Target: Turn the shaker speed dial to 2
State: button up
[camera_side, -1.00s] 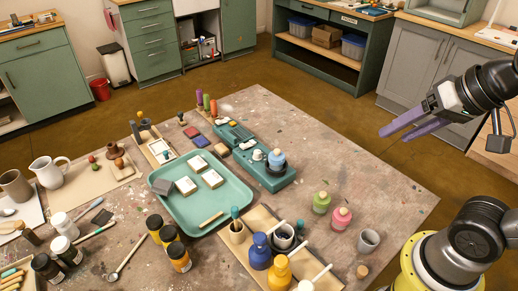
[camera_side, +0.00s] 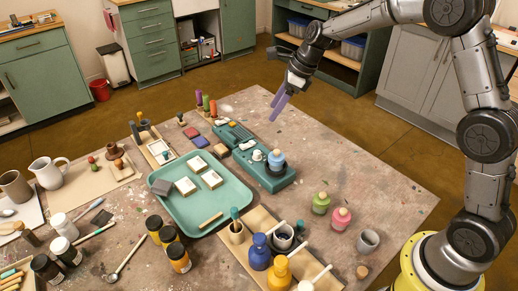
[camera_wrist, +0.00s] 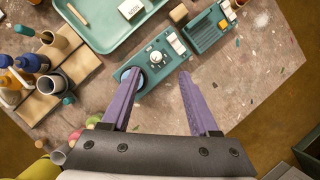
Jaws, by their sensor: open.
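The teal shaker (camera_side: 268,176) stands on the table right of the tray, with a blue bottle (camera_side: 277,160) on its near end. Its pale round speed dial (camera_side: 257,155) sits on top, left of the bottle. In the wrist view the shaker (camera_wrist: 143,88) lies ahead of my fingers, and the dial (camera_wrist: 155,58) shows with small marks around it, too small to read. My gripper (camera_side: 274,106) is open and empty, pointing down above the table's far side, apart from the shaker. In the wrist view its purple fingers (camera_wrist: 155,85) are spread.
A teal tray (camera_side: 237,211) with pale blocks lies left of the shaker. A smaller teal box (camera_wrist: 205,32) stands beside the shaker. Green (camera_side: 321,203) and pink (camera_side: 341,217) bottles stand to its right. The table's far right is clear.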

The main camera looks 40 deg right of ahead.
send_near(257, 152)
jog(key=shift+g, duration=0.3)
jog(key=x, duration=0.8)
jog(key=shift+w+f, duration=0.2)
jog(key=shift+w, duration=0.1)
grip_shut()
